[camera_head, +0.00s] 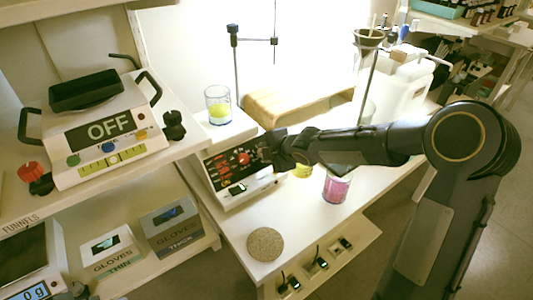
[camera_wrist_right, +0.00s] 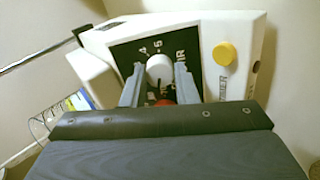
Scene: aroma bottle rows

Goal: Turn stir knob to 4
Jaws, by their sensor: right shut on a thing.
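The white hot-plate stirrer (camera_head: 238,190) stands on the bench with a dark control panel and a beaker of yellow liquid (camera_head: 218,108) on top. In the right wrist view, a white knob (camera_wrist_right: 160,67) sits on the panel by the numbers 4 and 5, with partly covered lettering ending in "IR" to its right. My right gripper (camera_wrist_right: 159,77) has a finger on each side of this knob and is shut on it. It also shows at the panel in the head view (camera_head: 264,157). Where the knob's pointer stands cannot be read clearly. My left gripper is not in view.
A red knob (camera_wrist_right: 161,95) is partly hidden between my fingers, and a yellow button (camera_wrist_right: 224,53) is at the right. A beaker with pink liquid (camera_head: 337,186) stands right of the stirrer, below my forearm. A round cork mat (camera_head: 265,244) lies in front.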

